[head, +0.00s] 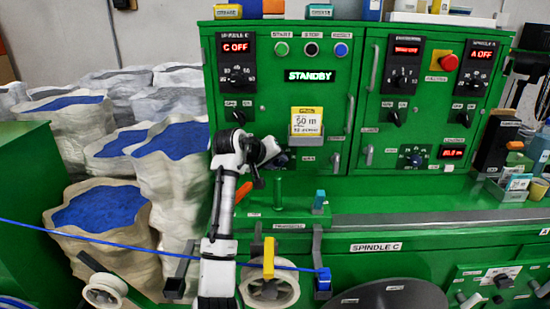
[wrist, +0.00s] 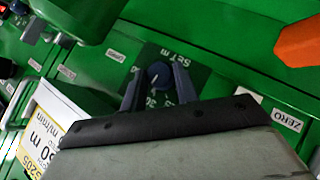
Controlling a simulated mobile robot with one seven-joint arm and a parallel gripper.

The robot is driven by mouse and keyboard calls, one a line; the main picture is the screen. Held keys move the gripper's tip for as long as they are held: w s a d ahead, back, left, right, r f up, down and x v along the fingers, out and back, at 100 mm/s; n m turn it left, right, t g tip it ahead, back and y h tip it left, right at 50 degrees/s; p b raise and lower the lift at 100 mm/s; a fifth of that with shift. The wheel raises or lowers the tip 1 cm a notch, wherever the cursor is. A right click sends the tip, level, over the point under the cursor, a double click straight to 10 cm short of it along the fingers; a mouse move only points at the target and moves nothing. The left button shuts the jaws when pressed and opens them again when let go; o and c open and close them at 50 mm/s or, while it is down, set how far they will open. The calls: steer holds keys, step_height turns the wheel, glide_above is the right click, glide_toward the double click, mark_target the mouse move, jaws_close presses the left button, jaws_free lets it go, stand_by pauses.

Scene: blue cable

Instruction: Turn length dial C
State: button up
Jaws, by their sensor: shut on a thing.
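The length dial is a dark blue round knob with a white pointer line, on a dark scale plate marked "SET m", in the wrist view (wrist: 158,74). In the head view it sits low on the left green cabinet door (head: 283,160), partly hidden by my arm. My gripper (wrist: 157,82) has one dark finger on each side of the knob and is shut on it. In the head view my gripper (head: 274,157) reaches the dial from the left. The pointer tilts up and left in the wrist view; the scale numbers are partly covered.
A yellow-topped card reading 50 m (head: 306,121) sits in a holder just above the dial. An orange lever (head: 243,192) and a green post (head: 278,193) stand below. A blue cable (head: 150,247) crosses low in front. A similar dial (head: 415,158) is on the right cabinet.

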steer(key=shift+r+y, duration=0.1)
steer(key=shift+y, duration=0.3)
stand_by(0.3)
steer(key=o, duration=1)
steer(key=b+v, duration=0.3)
steer(key=v, duration=1)
steer(key=shift+s+r+b, duration=0.2)
steer(key=shift+r+b, duration=0.15)
steer(key=shift+r, duration=0.05)
